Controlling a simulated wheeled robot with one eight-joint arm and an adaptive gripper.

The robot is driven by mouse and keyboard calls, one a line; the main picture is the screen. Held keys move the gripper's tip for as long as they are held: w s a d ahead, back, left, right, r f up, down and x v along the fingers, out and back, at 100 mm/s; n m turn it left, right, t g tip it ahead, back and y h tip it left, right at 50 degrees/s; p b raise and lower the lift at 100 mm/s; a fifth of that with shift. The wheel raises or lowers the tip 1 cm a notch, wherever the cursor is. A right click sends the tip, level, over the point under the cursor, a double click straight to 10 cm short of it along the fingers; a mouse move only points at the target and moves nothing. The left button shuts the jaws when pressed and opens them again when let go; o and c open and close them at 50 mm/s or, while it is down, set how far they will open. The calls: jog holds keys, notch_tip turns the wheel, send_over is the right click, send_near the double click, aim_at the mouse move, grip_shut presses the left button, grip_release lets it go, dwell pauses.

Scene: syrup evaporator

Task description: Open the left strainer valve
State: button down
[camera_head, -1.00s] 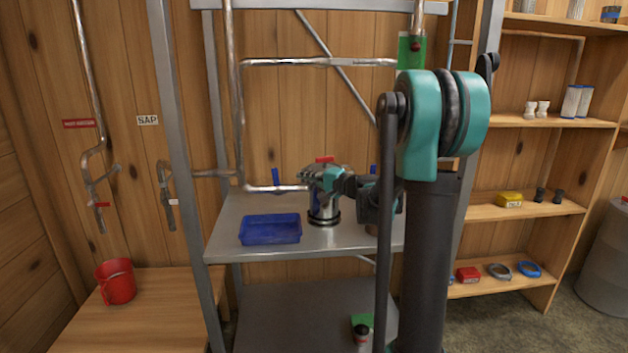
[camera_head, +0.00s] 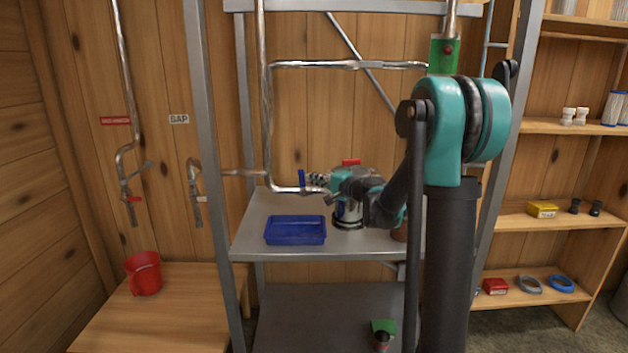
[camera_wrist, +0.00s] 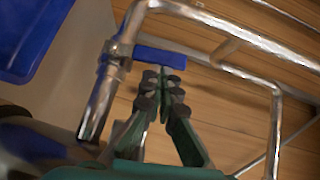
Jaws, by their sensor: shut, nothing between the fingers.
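The left strainer valve has a blue lever handle (camera_head: 301,178) standing up from the low metal pipe left of the steel strainer (camera_head: 347,213). In the wrist view the blue handle (camera_wrist: 160,57) sticks out crosswise from the pipe. My gripper (camera_head: 313,180) is just right of the handle in the head view. In the wrist view my gripper's fingertips (camera_wrist: 168,82) are together, empty, and appear close beside the handle; I cannot tell whether they touch it.
A blue tray (camera_head: 295,230) sits on the metal shelf (camera_head: 262,207) before the pipe; it also shows in the wrist view (camera_wrist: 28,35). A rack post (camera_head: 205,150) stands left. A red mug (camera_head: 144,273) is on the wooden bench (camera_head: 115,320). Bent pipe runs near my fingers.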

jog(key=shift+a+r+n+h, duration=0.2)
jog(key=shift+a+n+h, duration=0.2)
jog(key=shift+a, duration=0.05)
jog(key=shift+a+r+n+g+h, duration=0.25)
jog(key=shift+a+n+g+h, duration=0.5)
jog(key=shift+a, duration=0.2)
jog(key=shift+a+f+n+g+h, duration=0.2)
jog(key=shift+a+f+n+h, duration=0.4)
jog(key=shift+a+h, duration=0.55)
jog(key=shift+a+f+n+g+h, duration=0.25)
jog(key=shift+a+f+n+h, duration=0.2)
jog(key=shift+a+n+h, duration=0.55)
jog(key=shift+a+f+n+g+h, duration=0.2)
jog(key=shift+a+f+n+h, duration=0.35)
jog(key=shift+a+h, duration=0.7)
